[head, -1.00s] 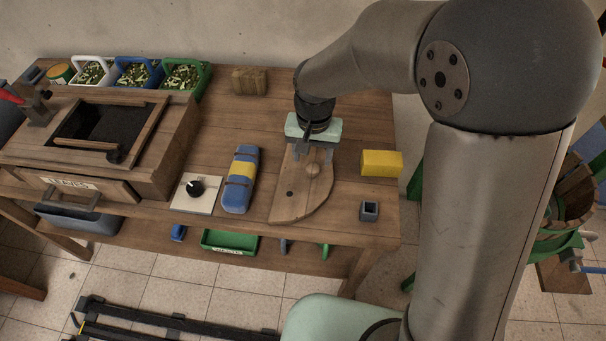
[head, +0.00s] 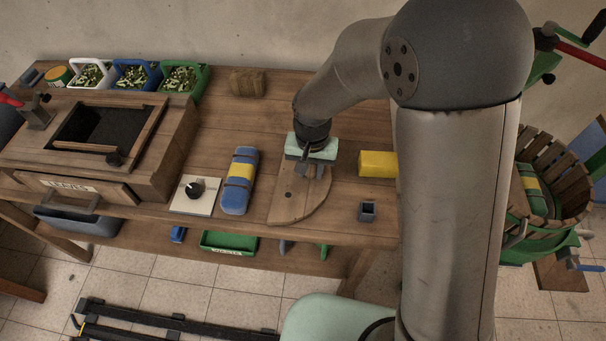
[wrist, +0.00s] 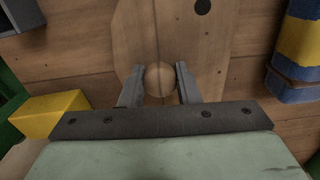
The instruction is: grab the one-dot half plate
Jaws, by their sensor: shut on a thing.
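The one-dot half plate (head: 290,207) is a flat wooden half disc with one dark dot and a round wooden knob. It lies on the bench, and I cannot tell whether it is lifted at all. In the wrist view the half plate (wrist: 207,50) fills the middle, with its dot near the top. My gripper (head: 309,172) is over the plate, pointing down. In the wrist view its two fingers (wrist: 160,83) are shut on the knob (wrist: 159,75), one on each side. In the head view my gripper hides the knob.
A blue and yellow roll (head: 240,180) lies left of the plate, beside a dial panel (head: 205,208). A wooden press box (head: 165,150) stands left.

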